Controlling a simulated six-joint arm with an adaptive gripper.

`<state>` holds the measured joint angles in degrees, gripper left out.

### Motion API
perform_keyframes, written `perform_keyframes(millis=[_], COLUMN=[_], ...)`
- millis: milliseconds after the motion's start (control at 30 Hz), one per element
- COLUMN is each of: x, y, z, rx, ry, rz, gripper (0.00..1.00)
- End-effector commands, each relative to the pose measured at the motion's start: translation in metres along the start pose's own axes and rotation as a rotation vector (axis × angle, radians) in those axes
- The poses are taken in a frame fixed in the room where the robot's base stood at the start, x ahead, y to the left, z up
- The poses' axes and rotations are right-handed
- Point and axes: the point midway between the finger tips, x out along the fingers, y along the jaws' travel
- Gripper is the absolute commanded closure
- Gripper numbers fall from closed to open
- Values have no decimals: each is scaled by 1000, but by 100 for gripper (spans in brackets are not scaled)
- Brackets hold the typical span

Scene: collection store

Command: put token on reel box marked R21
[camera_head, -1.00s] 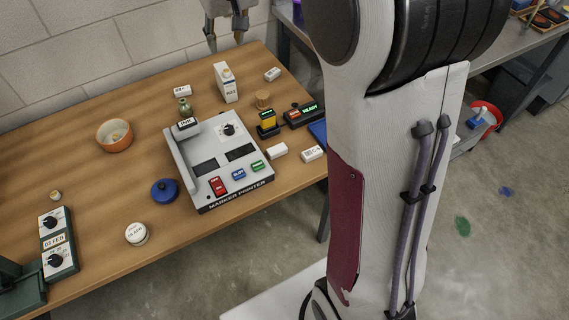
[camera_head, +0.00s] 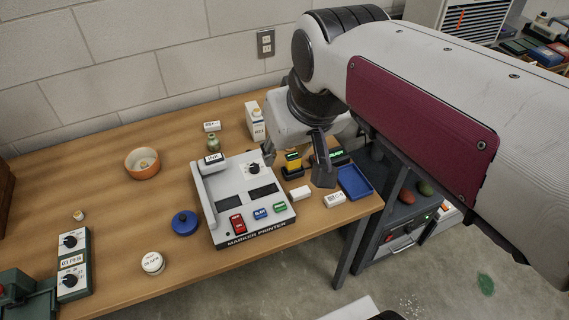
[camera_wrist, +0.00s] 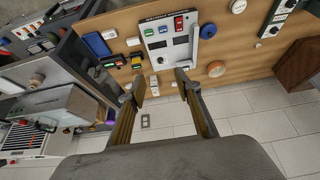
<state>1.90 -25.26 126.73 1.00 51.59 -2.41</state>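A white upright reel box (camera_head: 256,122) stands at the back of the table; its label looks like R21 but is small. A small tan spot shows at its top. My gripper (camera_head: 295,160) is open in the head view, above the table to the right of the box and the printer. In the wrist view my gripper (camera_wrist: 163,86) has its fingers apart with nothing between them. I cannot tell for sure which thing is the token.
The marker printer (camera_head: 232,175) fills the middle of the table. Around it are an orange bowl (camera_head: 142,172), a blue lid (camera_head: 185,223), a round white tub (camera_head: 152,263), a blue tray (camera_head: 354,182) and small white blocks (camera_head: 335,199). The table's left side has clear wood.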

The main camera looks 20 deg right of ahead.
Motion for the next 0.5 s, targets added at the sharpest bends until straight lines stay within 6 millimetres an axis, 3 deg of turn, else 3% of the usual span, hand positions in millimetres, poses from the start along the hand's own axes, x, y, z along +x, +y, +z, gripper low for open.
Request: perform_keyframes(millis=[300,500], x=[-7,-4], y=[-6,-7], z=[72,102], rx=[0,1], ry=[16,20], rz=[-1,-1], gripper=[66,66])
